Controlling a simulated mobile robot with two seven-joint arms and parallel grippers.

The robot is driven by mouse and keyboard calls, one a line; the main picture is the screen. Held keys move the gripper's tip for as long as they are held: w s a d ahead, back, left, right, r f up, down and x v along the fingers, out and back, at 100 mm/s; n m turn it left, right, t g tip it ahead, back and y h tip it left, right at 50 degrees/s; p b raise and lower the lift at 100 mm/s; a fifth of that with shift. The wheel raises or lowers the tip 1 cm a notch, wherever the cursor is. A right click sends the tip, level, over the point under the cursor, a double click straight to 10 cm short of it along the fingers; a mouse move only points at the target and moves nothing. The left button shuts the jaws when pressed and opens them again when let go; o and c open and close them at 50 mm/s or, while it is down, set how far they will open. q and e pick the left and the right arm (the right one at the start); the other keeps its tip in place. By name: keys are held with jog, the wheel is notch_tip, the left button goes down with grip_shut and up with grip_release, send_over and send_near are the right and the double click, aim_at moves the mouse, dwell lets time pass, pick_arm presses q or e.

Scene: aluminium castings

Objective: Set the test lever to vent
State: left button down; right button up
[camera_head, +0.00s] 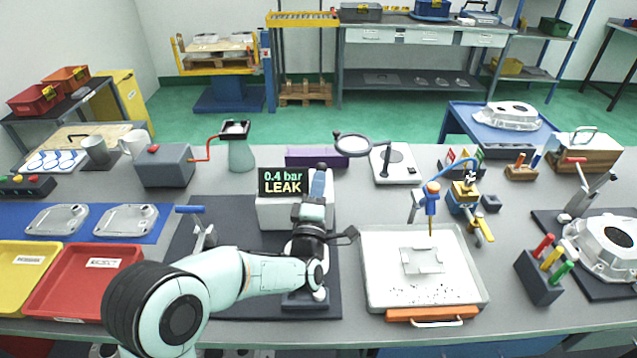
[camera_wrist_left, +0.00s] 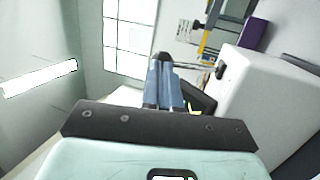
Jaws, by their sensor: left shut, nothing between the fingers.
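The leak tester is a white box (camera_head: 268,213) with a dark display (camera_head: 283,182) reading "0.4 bar LEAK" in green and yellow. My left gripper (camera_head: 319,176) is at the tester's right end, partly in front of it. In the left wrist view its fingers (camera_wrist_left: 163,62) are closed together and hold nothing. The white box (camera_wrist_left: 272,108) stands to their right there, with a black knob-like part (camera_wrist_left: 220,70) on it. A thin dark bar seems to run from this part toward the fingertips. I cannot tell whether they touch or how the test lever is set. My right gripper is out of view.
A clamp with a blue handle (camera_head: 190,209) stands left of the tester. A metal tray (camera_head: 380,285) lies to the right, with a magnifier (camera_head: 353,144) behind. A purple box (camera_head: 301,157) is behind the tester. Red (camera_head: 62,308) and yellow trays (camera_head: 12,285) are at left.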

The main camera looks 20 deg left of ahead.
aim_at(318, 166)
pick_arm(q)
jog(key=shift+r, duration=0.1)
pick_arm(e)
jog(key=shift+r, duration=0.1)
pick_arm(q)
jog(key=shift+w+a+r+g+p, duration=0.2)
jog(key=shift+w+r+g+p, duration=0.2)
jog(key=shift+r+g+p, duration=0.3)
jog(key=w+r+g+p, duration=0.1)
jog(key=p, duration=0.1)
jog(key=w+a+r+g+p, duration=0.1)
jog(key=p, duration=0.2)
jog(key=shift+w+r+n+g+h, duration=0.1)
jog(key=shift+w+n+g+h, duration=0.15)
jog(key=shift+n+g+h, duration=0.15)
jog(key=shift+g, duration=0.8)
jog(key=w+a, duration=0.1)
jog(key=w+p, duration=0.1)
jog(key=w, duration=0.1)
jog(key=w+a, duration=0.1)
jog(key=w, duration=0.1)
jog(key=shift+a+p, duration=0.3)
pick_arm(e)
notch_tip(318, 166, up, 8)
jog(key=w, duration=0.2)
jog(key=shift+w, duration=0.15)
pick_arm(q)
jog(key=shift+r, duration=0.1)
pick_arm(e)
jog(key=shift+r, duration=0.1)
